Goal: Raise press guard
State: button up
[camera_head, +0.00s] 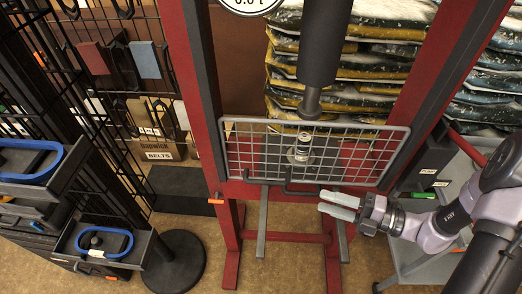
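The press guard (238,152) is a grey wire-mesh panel in a rounded frame. It hangs across the front of the red press, in front of the press bed. A dark bar handle (300,193) sits at its lower edge, near the middle. A small metal cylinder (303,147) stands behind the mesh under the ram. My gripper (322,201) is just right of and slightly below the handle, its pale fingers pointing left. The fingers show a narrow gap with nothing seen between them. Whether a fingertip touches the handle cannot be told.
The dark press ram (325,45) hangs above the guard between red uprights (205,90). A black wire rack (110,130) and trays with blue rings (100,245) stand at the left. Stacked bags (380,50) lie behind. A grey cart (425,262) is at lower right.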

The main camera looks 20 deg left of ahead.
aim_at(275, 184)
jog(key=shift+m, duration=0.6)
jog(key=w+a+b, duration=0.1)
jog(key=a, duration=0.4)
jog(key=w+a+f+b, duration=0.1)
jog(key=a, duration=0.5)
jog(key=a+f+b, duration=0.1)
jog(key=a, duration=0.5)
jog(key=shift+w+b, duration=0.4)
grip_shut()
